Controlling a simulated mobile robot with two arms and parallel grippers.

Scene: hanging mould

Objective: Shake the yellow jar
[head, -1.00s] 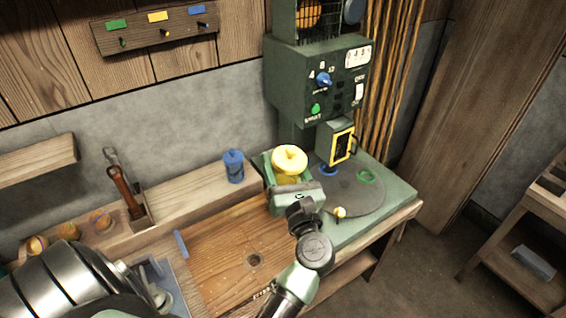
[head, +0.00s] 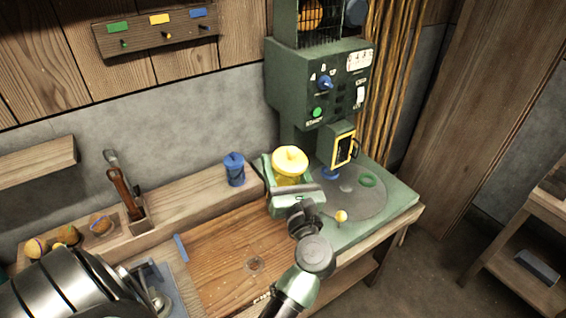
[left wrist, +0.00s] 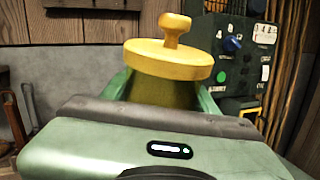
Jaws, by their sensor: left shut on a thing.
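The yellow jar (head: 290,161) has a round lid with a knob and stands roughly upright at the left edge of the green machine base. My left gripper (head: 291,185) is shut around the jar's body, below the lid. In the left wrist view the jar's yellow lid (left wrist: 168,60) rises behind the gripper body, with a green finger on each side. The jar's lower part is hidden by the gripper, so I cannot tell whether it touches the surface. My right gripper is not in view.
The green machine (head: 318,85) with dials stands right behind the jar. A blue jar (head: 234,170) stands on the wooden ledge to the left. The wooden bench top (head: 225,250) is mostly clear.

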